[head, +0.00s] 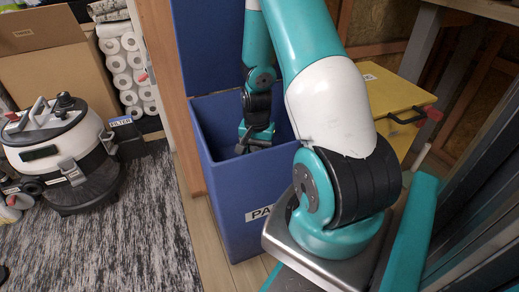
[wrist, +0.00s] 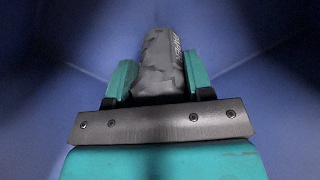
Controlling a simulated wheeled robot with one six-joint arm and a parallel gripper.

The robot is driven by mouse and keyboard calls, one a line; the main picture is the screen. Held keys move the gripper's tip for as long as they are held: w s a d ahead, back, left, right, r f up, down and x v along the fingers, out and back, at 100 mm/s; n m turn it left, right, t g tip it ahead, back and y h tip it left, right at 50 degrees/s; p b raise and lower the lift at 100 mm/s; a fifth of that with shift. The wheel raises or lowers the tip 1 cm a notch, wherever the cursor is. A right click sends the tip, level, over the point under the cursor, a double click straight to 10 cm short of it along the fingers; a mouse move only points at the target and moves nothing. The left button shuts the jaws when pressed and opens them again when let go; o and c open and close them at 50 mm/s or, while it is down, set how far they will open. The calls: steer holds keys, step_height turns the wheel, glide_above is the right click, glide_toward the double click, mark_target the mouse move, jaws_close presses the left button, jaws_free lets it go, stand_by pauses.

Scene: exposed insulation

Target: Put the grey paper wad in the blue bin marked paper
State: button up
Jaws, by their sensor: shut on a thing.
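The blue bin (head: 225,200) stands upright in the middle of the head view, its label showing "PA" before my arm covers the rest. My gripper (head: 243,146) reaches down inside the bin's opening. In the wrist view my gripper (wrist: 160,80) is shut on the grey paper wad (wrist: 158,68), which sits between the two teal fingers. The wad is grey and crumpled, with some lettering on its right side. Blue bin walls surround it in the wrist view. In the head view the wad is not clearly visible.
A black and white vacuum cleaner (head: 70,155) stands on the grey rug (head: 120,235) at left. Behind it are a cardboard box (head: 55,60) and stacked white rolls (head: 125,65). A yellow case (head: 395,100) stands right of the bin. Rug space left of the bin is clear.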

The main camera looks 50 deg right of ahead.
steer(key=shift+f, duration=0.6)
steer(key=o, duration=0.9)
step_height(320, 180, up, 13)
steer(key=p, duration=0.6)
steer(key=shift+r, duration=0.2)
